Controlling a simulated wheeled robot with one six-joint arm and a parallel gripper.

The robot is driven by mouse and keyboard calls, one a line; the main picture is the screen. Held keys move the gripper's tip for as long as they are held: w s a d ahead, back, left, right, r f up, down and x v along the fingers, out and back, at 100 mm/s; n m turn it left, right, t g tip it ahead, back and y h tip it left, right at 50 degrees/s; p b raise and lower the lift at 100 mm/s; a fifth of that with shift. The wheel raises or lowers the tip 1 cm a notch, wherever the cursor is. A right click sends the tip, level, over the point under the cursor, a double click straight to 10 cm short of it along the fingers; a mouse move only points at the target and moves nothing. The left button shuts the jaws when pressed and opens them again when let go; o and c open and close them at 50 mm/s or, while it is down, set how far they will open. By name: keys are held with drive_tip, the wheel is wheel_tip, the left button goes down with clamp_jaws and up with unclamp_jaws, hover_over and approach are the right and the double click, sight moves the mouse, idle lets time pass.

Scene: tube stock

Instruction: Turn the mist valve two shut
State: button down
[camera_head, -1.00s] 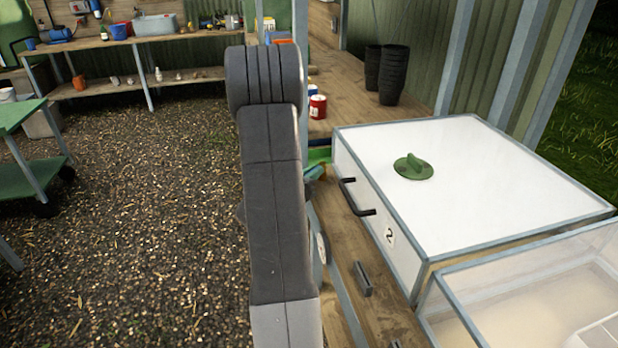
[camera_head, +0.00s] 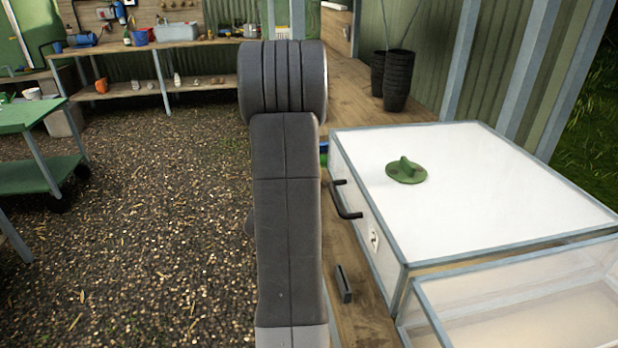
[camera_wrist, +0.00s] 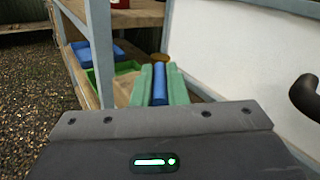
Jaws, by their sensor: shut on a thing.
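My gripper (camera_wrist: 161,84) has green fingers, seen in the wrist view. It is shut on a blue bar (camera_wrist: 160,84) that lies lengthwise between the fingers. I cannot tell for sure whether these are parts of mist valve two. In the head view my arm hides the gripper and the bar. A number plate (camera_head: 374,238) is on the front of a white box (camera_head: 470,185), below a black handle (camera_head: 346,200).
The white box front and its black handle (camera_wrist: 305,95) are close on the right in the wrist view. A bench post (camera_wrist: 101,50), a blue tray (camera_wrist: 100,55) and a green tray (camera_wrist: 125,68) are on the left. Gravel floor (camera_head: 150,220) lies open left of my arm.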

drive_tip(key=shift+r, duration=0.15)
drive_tip(key=c, duration=1.5)
unclamp_jaws()
drive_tip(key=shift+o, duration=0.2)
drive_tip(key=v, duration=1.3)
drive_tip(key=shift+s+a+b, duration=0.25)
drive_tip(key=shift+s+b, duration=0.05)
drive_tip(key=shift+b, duration=0.15)
